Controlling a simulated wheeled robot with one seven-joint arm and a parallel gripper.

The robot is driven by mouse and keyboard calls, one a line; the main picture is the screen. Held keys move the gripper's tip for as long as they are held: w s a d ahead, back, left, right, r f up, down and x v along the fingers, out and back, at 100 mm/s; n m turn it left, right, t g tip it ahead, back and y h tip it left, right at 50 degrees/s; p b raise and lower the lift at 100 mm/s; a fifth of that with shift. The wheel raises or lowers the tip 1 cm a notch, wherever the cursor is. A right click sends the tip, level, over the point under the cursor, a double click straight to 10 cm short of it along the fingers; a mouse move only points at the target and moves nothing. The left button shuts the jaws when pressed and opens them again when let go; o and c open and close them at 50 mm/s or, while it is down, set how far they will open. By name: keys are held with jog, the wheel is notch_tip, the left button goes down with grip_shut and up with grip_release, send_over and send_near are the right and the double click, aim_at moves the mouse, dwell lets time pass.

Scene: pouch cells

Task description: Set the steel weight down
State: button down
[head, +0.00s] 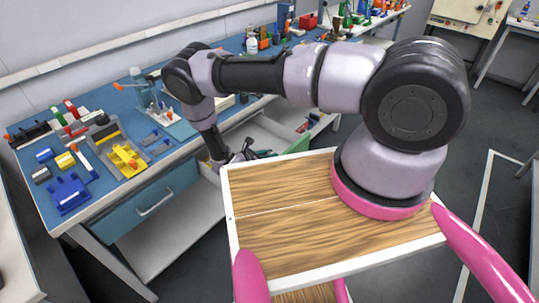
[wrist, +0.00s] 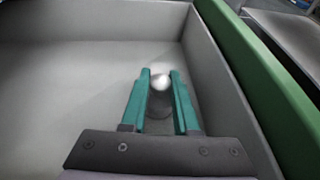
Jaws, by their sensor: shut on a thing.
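The steel weight (wrist: 160,81) shows in the wrist view as a small, shiny, rounded top with a darker part below it. It is between the two teal fingers of my gripper (wrist: 160,90), which are shut on it. My gripper is inside an open grey drawer (wrist: 80,75), near its right wall and far corner. I cannot tell whether the weight touches the drawer floor. In the head view my gripper (head: 238,157) is low at the bench front, and the weight cannot be made out there.
The drawer's green front (wrist: 265,75) runs along the right in the wrist view. The drawer floor to the left is bare. The blue bench top (head: 100,115) holds several tools and coloured parts. A shut blue drawer (head: 150,205) is at the left.

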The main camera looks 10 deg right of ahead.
jog(key=shift+f, duration=0.1)
jog(key=c, duration=0.7)
grip_release()
jog(key=shift+o, duration=0.2)
jog(key=shift+s+a, duration=0.1)
jog(key=shift+a, duration=0.05)
jog(key=v, duration=1.1)
jog(key=shift+s+a+r, duration=0.15)
jog(key=shift+a+r, duration=0.1)
